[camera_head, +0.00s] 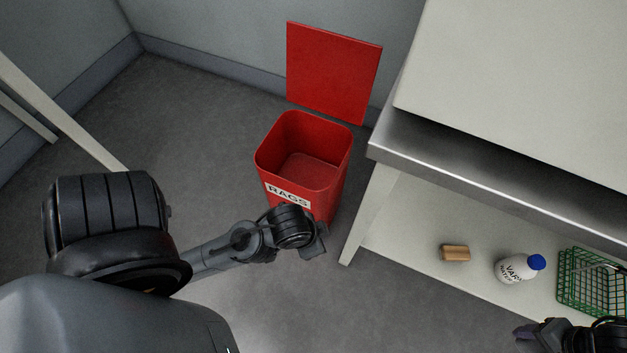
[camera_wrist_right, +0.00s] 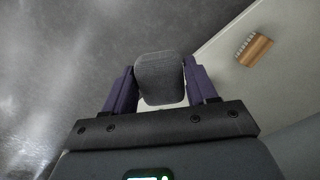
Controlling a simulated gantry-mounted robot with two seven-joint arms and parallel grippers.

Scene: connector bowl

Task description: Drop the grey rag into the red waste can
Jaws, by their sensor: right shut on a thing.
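The red waste can (camera_head: 325,190), labelled RAGS, stands on the floor with its red lid (camera_head: 335,75) raised behind it. Its inside looks empty. My left gripper (camera_head: 318,241) is in front of the can's lower front in the head view; its fingers are not clear. My right gripper (camera_wrist_right: 162,88) is shut on the grey rag (camera_wrist_right: 160,78), a bunched dark grey lump between two purple fingers. In the head view my right gripper (camera_head: 525,334) is at the bottom right corner, well away from the can, and the rag cannot be made out there.
A bench with a steel edge (camera_head: 480,180) stands right of the can. On its lower shelf (camera_head: 400,225) are a brown brush (camera_head: 455,253), a white bottle (camera_head: 515,268) with a blue cap and a green wire basket (camera_head: 590,283). Floor (camera_head: 200,130) left of the can is clear.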

